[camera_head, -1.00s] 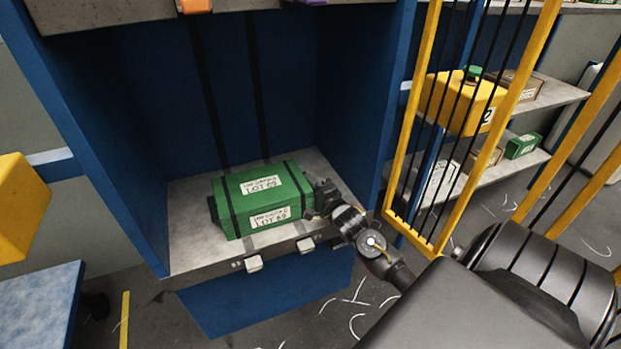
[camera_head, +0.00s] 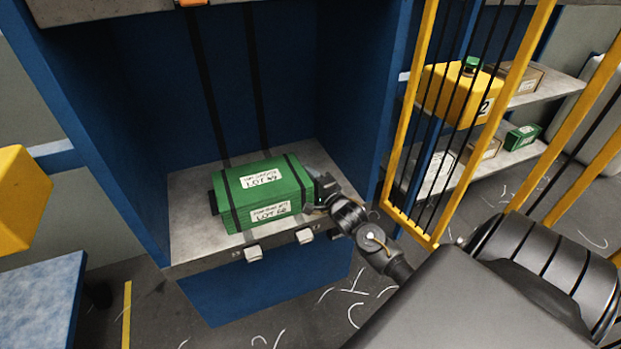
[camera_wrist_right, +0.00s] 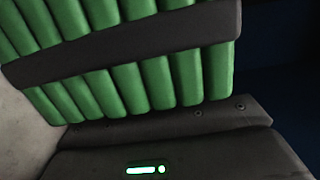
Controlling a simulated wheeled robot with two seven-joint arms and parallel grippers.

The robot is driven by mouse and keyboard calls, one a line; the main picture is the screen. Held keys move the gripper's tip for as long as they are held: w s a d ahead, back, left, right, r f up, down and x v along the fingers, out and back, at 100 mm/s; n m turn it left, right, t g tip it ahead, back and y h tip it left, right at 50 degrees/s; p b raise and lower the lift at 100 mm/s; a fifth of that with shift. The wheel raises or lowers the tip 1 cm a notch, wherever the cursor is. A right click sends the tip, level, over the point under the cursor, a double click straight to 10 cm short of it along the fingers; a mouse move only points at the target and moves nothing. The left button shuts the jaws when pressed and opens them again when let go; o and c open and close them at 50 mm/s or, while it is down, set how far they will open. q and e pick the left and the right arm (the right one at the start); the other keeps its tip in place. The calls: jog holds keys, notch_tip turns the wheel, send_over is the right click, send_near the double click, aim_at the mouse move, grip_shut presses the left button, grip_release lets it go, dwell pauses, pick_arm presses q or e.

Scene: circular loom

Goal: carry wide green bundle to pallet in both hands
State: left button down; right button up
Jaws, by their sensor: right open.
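The wide green bundle (camera_head: 264,196) with dark straps and white lot labels lies on the grey shelf of the blue bay. My right gripper (camera_head: 318,190) is at the bundle's right end, open, with the bundle's end close to its fingers. In the right wrist view the green ribbed side of the bundle (camera_wrist_right: 150,85) and a dark strap fill the upper picture, close to the dark gripper part below. Whether the fingers touch it I cannot tell. A small dark shape shows at the bundle's left end; my left gripper cannot be made out. No pallet can be identified.
The grey shelf (camera_head: 190,246) has blue walls on both sides and small white blocks (camera_head: 254,254) on its front edge. A yellow barred frame (camera_head: 428,235) stands close on the right. A blue-topped table (camera_head: 36,300) and yellow block (camera_head: 20,200) are at left.

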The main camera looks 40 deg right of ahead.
jog(key=shift+s, duration=0.1)
jog(key=shift+s, duration=0.35)
jog(key=s, duration=0.2)
jog(key=s+a, duration=0.1)
jog(key=s, duration=0.2)
jog(key=s+p, duration=0.1)
jog(key=s, duration=0.2)
jog(key=shift+s+a, duration=0.15)
jog(key=shift+s, duration=0.1)
pick_arm(q)
jog(key=shift+s+f, duration=0.15)
jog(key=shift+f, duration=0.9)
pick_arm(e)
jog(key=shift+s, duration=0.65)
pick_arm(q)
jog(key=shift+r, duration=0.1)
pick_arm(e)
jog(key=shift+a, duration=0.1)
